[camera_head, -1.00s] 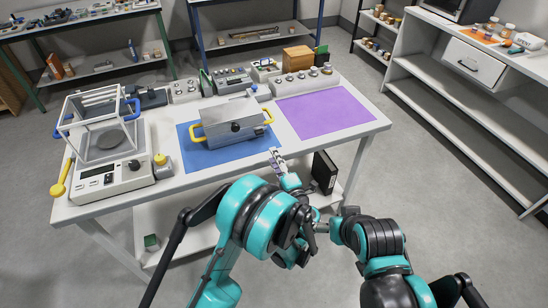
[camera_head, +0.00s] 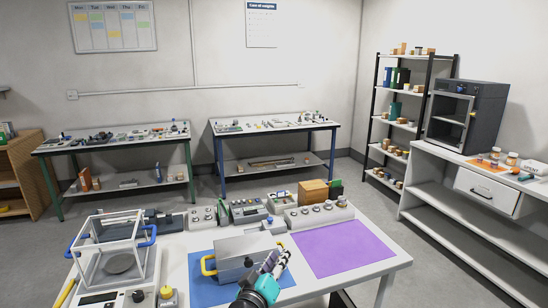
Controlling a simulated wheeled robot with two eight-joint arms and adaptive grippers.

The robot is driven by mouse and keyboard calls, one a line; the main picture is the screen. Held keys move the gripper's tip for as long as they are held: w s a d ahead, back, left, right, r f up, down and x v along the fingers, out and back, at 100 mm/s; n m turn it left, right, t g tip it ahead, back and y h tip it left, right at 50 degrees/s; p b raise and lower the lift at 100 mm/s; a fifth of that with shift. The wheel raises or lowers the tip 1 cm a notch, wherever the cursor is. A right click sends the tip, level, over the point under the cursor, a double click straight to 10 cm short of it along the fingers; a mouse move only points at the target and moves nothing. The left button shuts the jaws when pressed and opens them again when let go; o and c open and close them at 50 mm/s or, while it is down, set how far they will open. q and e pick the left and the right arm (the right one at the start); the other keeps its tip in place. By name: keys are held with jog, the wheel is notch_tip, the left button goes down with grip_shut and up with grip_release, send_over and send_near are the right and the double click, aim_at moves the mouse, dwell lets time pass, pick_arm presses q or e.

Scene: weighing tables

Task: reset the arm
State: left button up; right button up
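My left gripper (camera_head: 276,262) shows at the bottom middle of the head view, with a teal and black wrist behind it. Its fingers point up and away, in front of the right part of a grey metal box (camera_head: 235,247) with yellow handles. The fingers look close together, and I cannot tell whether they are open or shut. I see no object between them. The rest of my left arm is below the picture. My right gripper and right arm are not in view.
The box stands on a blue mat (camera_head: 205,291) on the white table (camera_head: 385,264). A purple mat (camera_head: 342,247) to the right is bare. A balance with a clear draft shield (camera_head: 112,252) stands left. Weight sets and a wooden box (camera_head: 313,191) line the back.

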pick_arm(q)
jog(key=s+a+f+m+g+y, duration=0.2)
jog(key=s+a+f+g+y, duration=0.1)
jog(key=s+a+f, duration=0.4)
jog(key=s+a+f+m+g+y, duration=0.1)
jog(key=s+a+f+g+y, duration=0.1)
jog(key=s+a+f+g, duration=0.4)
jog(key=s+a+f, duration=0.1)
jog(key=s+a, duration=0.2)
jog(key=s, duration=0.2)
jog(key=s+a, duration=0.2)
jog(key=s, duration=0.3)
jog(key=shift+s+a+f+m+y, duration=0.15)
jog(key=shift+a+f+m+y, duration=0.25)
